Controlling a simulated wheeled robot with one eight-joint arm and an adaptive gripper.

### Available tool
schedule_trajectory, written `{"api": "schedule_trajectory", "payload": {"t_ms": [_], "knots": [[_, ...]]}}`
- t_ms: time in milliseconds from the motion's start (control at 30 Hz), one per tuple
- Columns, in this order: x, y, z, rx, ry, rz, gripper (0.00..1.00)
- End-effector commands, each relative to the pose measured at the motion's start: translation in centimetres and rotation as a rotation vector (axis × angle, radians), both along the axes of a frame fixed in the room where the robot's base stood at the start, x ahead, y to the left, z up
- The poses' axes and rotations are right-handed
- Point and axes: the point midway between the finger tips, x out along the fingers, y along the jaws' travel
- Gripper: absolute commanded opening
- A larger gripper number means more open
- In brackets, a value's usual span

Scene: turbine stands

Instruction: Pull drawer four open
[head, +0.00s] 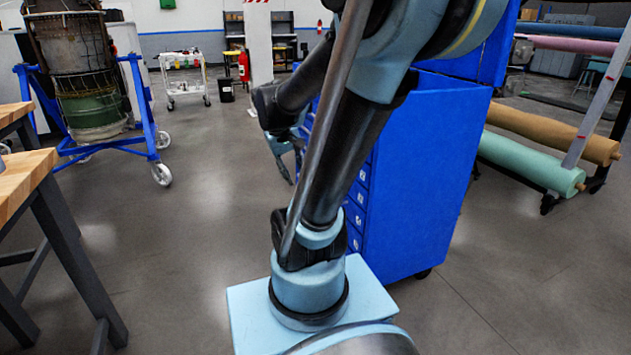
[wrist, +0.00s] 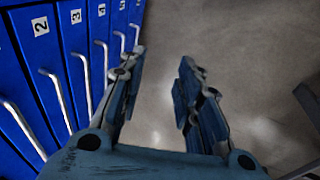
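The blue drawer cabinet (head: 420,180) stands right of my arm in the head view, its drawer fronts partly hidden by the arm. In the wrist view, numbered drawer fronts run along the left side. Drawer four (wrist: 98,30) carries a white label "4" and a thin pale bar handle (wrist: 104,62). It looks flush with its neighbours. My gripper (wrist: 160,65) is open, its two fingers apart with only floor seen between them. The left finger overlaps the handles in the picture; I cannot tell whether it touches any. In the head view my gripper (head: 284,160) shows small beside the cabinet front.
Drawers two (wrist: 48,60) and three (wrist: 76,45) sit beside drawer four with similar handles. A wooden workbench (head: 25,180) is at the left, with a turbine on a blue wheeled stand (head: 150,118) behind. Fabric rolls (head: 530,162) lie at the right. The floor before the drawers is clear.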

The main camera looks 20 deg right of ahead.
Motion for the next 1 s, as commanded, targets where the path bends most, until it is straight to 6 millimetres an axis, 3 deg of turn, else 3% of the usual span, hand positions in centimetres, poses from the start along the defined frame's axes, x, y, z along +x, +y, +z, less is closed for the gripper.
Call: {"api": "schedule_trajectory", "payload": {"t_ms": [533,1000], "knots": [[12.9,-3.9,1.2,-0.261,0.040,-0.002,0.31],[23.6,-5.8,-1.4,-0.484,0.061,-0.014,0.31]]}}
